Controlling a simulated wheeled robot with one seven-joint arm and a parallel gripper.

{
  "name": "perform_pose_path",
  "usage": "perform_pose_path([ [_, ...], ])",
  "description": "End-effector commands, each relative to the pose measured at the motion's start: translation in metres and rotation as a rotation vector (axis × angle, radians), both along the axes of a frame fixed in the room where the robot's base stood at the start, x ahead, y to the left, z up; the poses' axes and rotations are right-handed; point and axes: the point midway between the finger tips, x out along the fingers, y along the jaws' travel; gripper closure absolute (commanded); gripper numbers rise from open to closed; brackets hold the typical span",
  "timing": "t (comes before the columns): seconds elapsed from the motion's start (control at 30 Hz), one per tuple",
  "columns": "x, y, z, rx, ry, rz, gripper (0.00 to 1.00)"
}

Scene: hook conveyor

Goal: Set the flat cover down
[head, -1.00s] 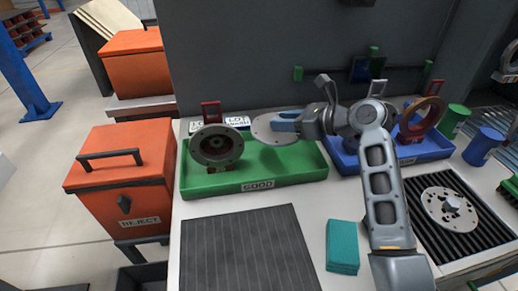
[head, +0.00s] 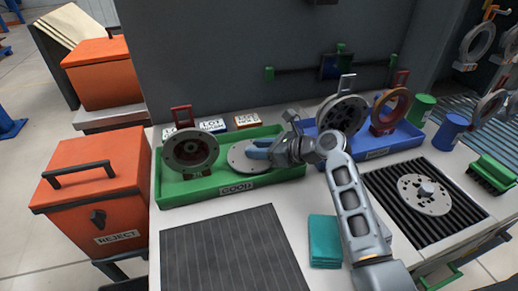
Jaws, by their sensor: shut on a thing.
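The flat cover (head: 240,158) is a thin grey disc in the head view. My gripper (head: 257,151) is shut on its right side, with the blue-grey fingers over it. The cover is low over the right part of the green tray labelled GOOD (head: 172,193), lying nearly level. I cannot tell whether it touches the tray floor. A dark grey flanged ring (head: 190,140) stands upright in the left part of that tray, just left of the cover.
A blue tray (head: 400,146) holds an upright grey ring (head: 352,105) and a copper ring (head: 404,97). An orange REJECT bin (head: 85,205) stands at left. A dark ribbed mat (head: 235,255), teal block (head: 324,242) and black rack with a disc (head: 425,196) are in front.

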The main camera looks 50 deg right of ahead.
Motion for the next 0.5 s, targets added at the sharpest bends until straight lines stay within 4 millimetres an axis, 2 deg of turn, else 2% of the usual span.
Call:
perform_pose_path([
  [0.5, -0.001, 0.0, -0.013, 0.002, 0.002, -0.001, 1.0],
])
